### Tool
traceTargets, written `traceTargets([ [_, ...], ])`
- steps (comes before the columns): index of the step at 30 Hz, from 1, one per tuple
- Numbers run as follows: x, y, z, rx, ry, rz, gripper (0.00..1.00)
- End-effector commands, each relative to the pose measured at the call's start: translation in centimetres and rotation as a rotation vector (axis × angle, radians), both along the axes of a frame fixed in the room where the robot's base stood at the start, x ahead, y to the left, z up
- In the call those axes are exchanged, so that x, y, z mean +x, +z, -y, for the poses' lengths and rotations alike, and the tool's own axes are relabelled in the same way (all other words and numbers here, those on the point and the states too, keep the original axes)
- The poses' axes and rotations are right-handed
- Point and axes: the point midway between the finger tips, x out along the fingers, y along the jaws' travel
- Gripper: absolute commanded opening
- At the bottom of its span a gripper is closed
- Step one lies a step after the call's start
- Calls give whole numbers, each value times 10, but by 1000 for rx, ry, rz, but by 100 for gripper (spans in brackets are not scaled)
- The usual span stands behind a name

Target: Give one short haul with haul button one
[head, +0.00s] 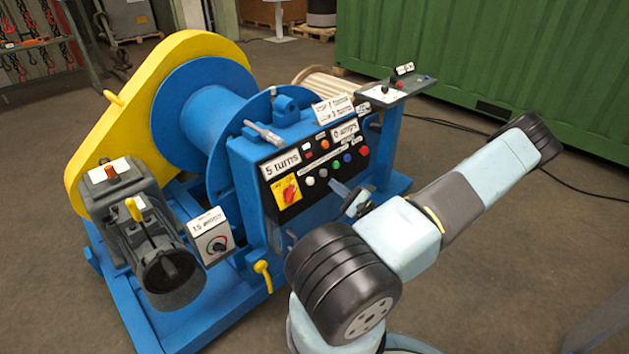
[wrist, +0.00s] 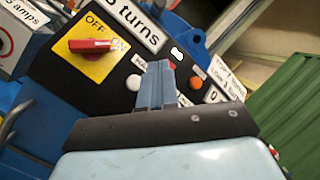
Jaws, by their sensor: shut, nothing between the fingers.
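The control panel (head: 290,205) is on the front of a blue winch (head: 185,125). It carries a row of small buttons: a white one (head: 310,181), a green one (head: 337,164), a blue one (head: 348,157) and a red one (head: 364,150). The button labels are too small to read in the head view. My gripper (head: 335,185) is shut and empty, its fingertips close to the panel below the button row. In the wrist view the closed fingers (wrist: 158,70) cover part of a label starting "HA", beside a white button (wrist: 134,84). I cannot tell whether they touch anything.
A red rotary switch (head: 288,191) on a yellow plate is left of the buttons; it also shows in the wrist view (wrist: 88,45). A "5 turns" sign (head: 282,163) is above it. A small grey console (head: 395,93) stands behind. A green container (head: 490,60) fills the back right.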

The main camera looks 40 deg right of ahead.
Motion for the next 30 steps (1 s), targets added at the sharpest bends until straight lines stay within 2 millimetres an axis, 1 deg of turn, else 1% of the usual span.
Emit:
traceTargets([
  [4,5,-2,-1,-1,2,0,0],
  [8,16,-8,-2,0,2,0,0],
  [21,61,-31,-5,1,2,-1,0],
  [25,71,-35,-6,0,3,-1,0],
  [30,77,-39,-6,-1,1,-2,0],
])
